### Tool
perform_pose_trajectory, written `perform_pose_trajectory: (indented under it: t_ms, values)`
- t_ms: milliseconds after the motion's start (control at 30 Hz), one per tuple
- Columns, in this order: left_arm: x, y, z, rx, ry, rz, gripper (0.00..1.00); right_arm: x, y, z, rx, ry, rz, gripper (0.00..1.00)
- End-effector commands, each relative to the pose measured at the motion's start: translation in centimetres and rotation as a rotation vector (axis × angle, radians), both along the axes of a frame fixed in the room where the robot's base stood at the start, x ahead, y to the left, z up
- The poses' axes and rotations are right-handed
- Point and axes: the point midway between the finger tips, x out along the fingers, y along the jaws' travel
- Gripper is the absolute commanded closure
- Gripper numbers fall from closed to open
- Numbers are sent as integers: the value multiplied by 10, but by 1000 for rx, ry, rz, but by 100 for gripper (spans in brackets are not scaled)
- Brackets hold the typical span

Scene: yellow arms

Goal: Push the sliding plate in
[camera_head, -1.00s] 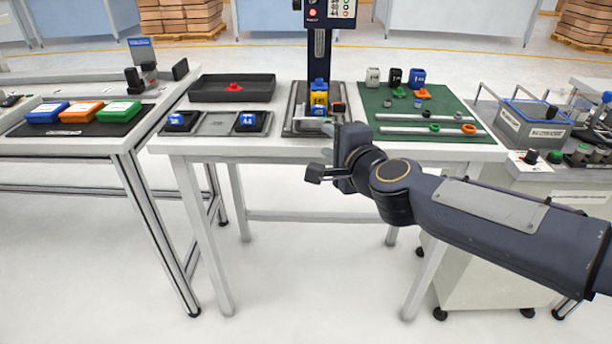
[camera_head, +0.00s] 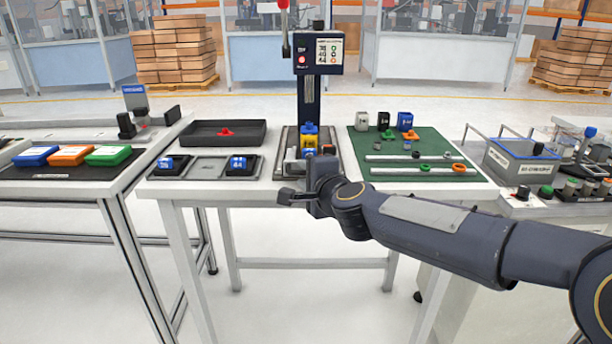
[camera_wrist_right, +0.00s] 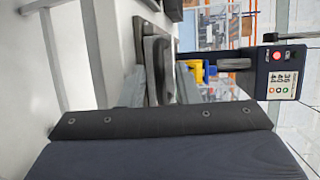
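The press station has a dark column (camera_head: 311,105) with a base holding the grey sliding plate (camera_head: 291,166), in the middle of the white table. A yellow and blue part (camera_head: 309,139) stands on the station below the press head. My right gripper (camera_head: 289,189) is at the front of the station, by the table's front edge. My right forearm and wrist hide part of the station's front. My left gripper is not in view.
A black tray (camera_head: 215,133) and a holder with two blue-labelled blocks (camera_head: 238,165) are left of the station. A green mat (camera_head: 400,150) with small parts and rods is on the right. A side table (camera_head: 50,180) with coloured boxes stands at far left.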

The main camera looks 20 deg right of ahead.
Motion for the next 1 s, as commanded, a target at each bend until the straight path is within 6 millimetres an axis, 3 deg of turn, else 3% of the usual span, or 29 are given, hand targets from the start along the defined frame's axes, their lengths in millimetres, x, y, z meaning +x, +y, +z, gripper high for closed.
perform_pose_trajectory:
  t_ms: [33, 200, 500, 767, 1000]
  values:
    - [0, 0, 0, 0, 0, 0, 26, 0, 0, 0, 0, 0, 0, 78]
    - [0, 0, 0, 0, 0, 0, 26, 0, 0, 0, 0, 0, 0, 100]
    - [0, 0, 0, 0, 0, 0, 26, 1, 0, 0, 0, 1, 0, 100]
    - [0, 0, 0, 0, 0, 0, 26, 37, -10, -1, 0, 1, 1, 100]
    - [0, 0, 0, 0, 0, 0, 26, 41, -11, 0, -1, 0, 1, 100]
